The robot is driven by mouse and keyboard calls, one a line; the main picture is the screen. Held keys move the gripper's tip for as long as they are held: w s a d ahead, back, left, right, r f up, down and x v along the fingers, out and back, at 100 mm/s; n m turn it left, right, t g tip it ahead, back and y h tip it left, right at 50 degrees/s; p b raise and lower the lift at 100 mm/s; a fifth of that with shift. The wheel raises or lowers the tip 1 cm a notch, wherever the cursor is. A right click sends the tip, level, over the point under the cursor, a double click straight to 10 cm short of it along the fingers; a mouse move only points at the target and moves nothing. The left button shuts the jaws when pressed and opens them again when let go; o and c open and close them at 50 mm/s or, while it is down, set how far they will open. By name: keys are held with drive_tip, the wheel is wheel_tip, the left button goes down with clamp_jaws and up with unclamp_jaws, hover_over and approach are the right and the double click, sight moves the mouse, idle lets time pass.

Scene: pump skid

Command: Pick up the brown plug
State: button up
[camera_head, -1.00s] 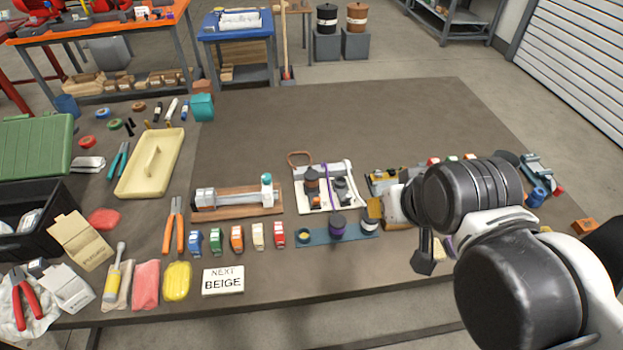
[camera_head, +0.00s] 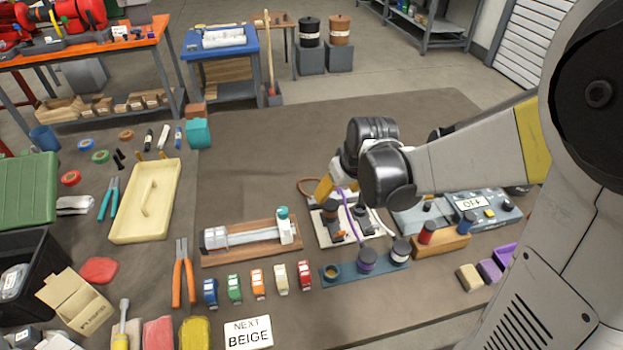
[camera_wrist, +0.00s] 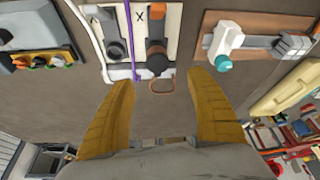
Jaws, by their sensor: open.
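A white board (camera_head: 324,240) stands near the middle of the table. It carries a plug with a dark brown round top (camera_head: 330,207), also in the wrist view (camera_wrist: 157,65). Beside it is a darker plug (camera_wrist: 107,18), with a purple cord (camera_wrist: 129,40) running between them. A brown cord loop (camera_wrist: 161,86) lies at the board's back edge. My gripper (camera_wrist: 160,78) is open and empty, its yellow fingers spread on either side of the loop and brown top. In the head view my gripper (camera_head: 323,188) is behind the board; its far finger is hidden.
A wooden-based fixture with a teal knob (camera_head: 282,212) stands left of the board. A grey box with buttons (camera_head: 445,212) is to the right. A blue strip with pots (camera_head: 345,276) lies in front. The table's back middle is clear.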

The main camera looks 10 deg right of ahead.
sight(331, 204)
drive_tip(key=b+x, duration=0.4)
drive_tip(key=x, duration=0.6)
drive_tip(key=shift+d+f+b, duration=0.15)
drive_tip(key=shift+d+b, duration=0.05)
drive_tip(key=shift+b, duration=0.2)
drive_tip(key=shift+s, duration=0.1)
drive_tip(key=shift+c, duration=0.5)
drive_tip(key=c, duration=1.3)
